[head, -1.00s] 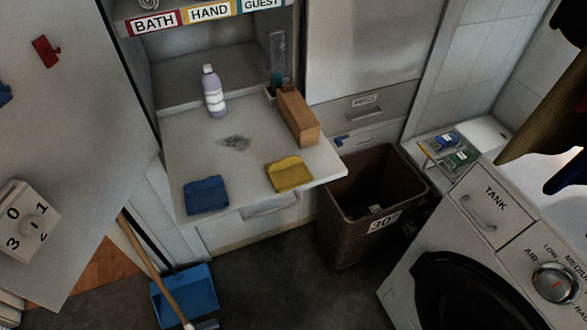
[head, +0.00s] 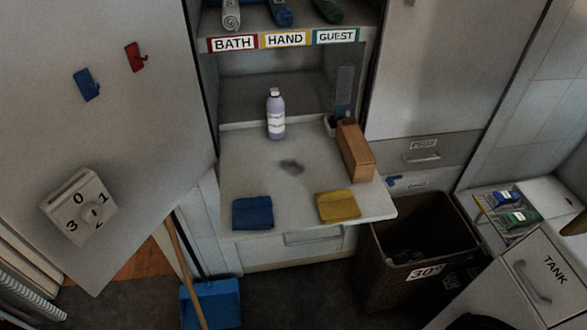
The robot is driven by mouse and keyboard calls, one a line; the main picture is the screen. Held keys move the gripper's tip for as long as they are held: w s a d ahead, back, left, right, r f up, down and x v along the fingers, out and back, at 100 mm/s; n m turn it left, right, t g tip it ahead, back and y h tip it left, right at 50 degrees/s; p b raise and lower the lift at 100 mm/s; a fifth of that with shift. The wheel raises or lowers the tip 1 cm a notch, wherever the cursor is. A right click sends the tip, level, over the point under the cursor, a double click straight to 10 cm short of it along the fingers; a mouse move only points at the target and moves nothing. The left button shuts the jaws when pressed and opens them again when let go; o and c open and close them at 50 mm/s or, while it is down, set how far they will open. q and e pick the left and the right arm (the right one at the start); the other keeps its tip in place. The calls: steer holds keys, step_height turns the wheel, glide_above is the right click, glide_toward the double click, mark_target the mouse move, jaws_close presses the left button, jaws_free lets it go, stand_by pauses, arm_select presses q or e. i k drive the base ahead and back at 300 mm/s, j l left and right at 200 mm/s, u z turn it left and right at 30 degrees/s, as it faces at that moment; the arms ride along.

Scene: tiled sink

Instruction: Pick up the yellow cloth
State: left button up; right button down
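The yellow cloth (head: 339,205) lies folded and flat near the front right edge of the grey pull-out shelf (head: 285,228). A folded blue cloth (head: 252,212) lies to its left on the same shelf, apart from it. Neither of my grippers is in the head view, and nothing touches the yellow cloth.
A lavender bottle (head: 275,115) and a brown box (head: 355,151) stand behind the cloths, with a dark stain between. A brown bin (head: 420,245) stands right of the shelf. A blue dustpan (head: 212,303) with a wooden handle is on the floor. The white door (head: 130,190) is at left.

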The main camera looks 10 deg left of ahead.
mark_target(339, 205)
steer(key=k+l+u, duration=0.15)
steer(key=k+l, duration=0.8)
steer(key=k, duration=0.05)
